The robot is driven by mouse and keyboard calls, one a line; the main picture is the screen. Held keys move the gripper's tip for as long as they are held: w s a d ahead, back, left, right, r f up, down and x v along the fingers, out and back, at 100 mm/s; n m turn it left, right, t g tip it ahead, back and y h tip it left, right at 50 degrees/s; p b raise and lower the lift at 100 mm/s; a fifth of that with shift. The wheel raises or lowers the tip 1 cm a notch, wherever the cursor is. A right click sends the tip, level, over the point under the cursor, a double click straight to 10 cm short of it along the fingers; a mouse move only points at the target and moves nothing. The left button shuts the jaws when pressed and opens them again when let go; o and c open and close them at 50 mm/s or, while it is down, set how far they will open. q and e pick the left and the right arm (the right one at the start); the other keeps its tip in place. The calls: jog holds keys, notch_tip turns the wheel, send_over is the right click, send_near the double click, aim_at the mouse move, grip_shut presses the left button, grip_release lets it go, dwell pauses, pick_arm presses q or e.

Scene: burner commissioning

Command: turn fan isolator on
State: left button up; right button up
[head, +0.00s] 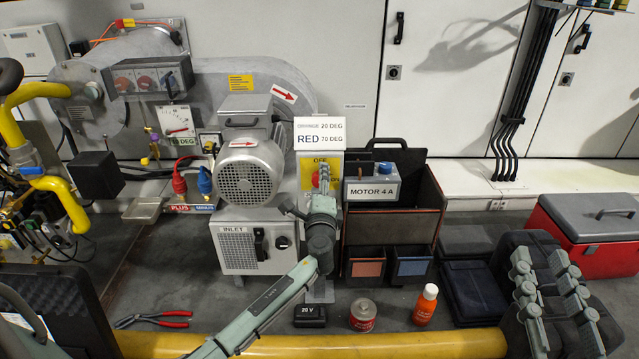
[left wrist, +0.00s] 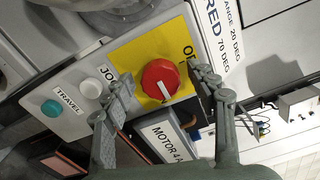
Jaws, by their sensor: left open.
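The fan isolator is a red rotary knob (left wrist: 154,72) on a yellow plate (left wrist: 122,57), with a white bar on its face. A partly hidden label starting "OF" is beside it. In the head view the plate (head: 306,176) reads OFF above the knob, which my left gripper (head: 322,180) partly covers. In the left wrist view my left gripper (left wrist: 162,86) is open, one finger on each side of the knob. I cannot tell whether the fingers touch it. My right gripper (head: 542,262) is at the lower right, its fingers apart and empty.
A MOTOR 4 A box (head: 372,186) stands right beside the isolator, by a dark organiser (head: 424,190). White and teal buttons (left wrist: 50,108) are near the knob. The fan motor (head: 247,172) is left. A bottle (head: 426,305) and tin (head: 362,315) stand in front.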

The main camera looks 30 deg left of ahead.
pick_arm(q)
jog(key=v, duration=1.2)
